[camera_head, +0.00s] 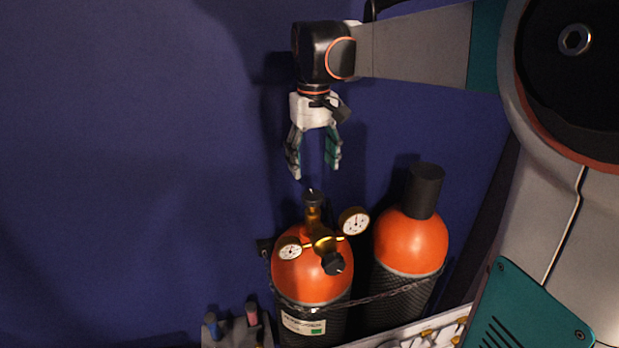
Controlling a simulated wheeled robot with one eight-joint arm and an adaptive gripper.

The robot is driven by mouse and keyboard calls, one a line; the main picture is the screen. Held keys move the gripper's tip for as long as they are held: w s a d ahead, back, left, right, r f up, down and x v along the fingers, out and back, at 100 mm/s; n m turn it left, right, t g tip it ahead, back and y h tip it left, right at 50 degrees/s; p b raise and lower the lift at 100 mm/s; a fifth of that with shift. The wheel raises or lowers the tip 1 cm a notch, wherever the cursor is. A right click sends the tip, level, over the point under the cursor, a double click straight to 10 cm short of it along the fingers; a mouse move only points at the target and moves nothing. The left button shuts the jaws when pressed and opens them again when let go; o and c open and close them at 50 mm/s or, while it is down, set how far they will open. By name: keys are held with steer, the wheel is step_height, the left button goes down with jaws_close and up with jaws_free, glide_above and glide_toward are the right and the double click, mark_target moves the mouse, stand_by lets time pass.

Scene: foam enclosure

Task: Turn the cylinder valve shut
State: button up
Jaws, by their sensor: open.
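The gas cylinder (312,280) with the orange shoulder and dark body stands upright at the lower middle of the head view. Its valve (313,199) is a dark knob on top of a brass stem. A brass regulator (325,244) with two round gauges and a black knob is fitted in front of the stem. My gripper (315,172) points down above the valve with its fingers apart. It is open and empty, and a small gap shows between the fingertips and the valve knob in the picture. The exact depth between them is hard to tell.
A second orange cylinder (411,242) with a black cap stands close to the right. A chain (385,297) runs across both cylinders. A holder with blue and red-handled items (236,328) is at the lower left. The blue wall (130,150) leaves free room at left.

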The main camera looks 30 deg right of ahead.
step_height(320, 180, up, 4)
steer(key=shift+f, duration=0.1)
stand_by(0.5)
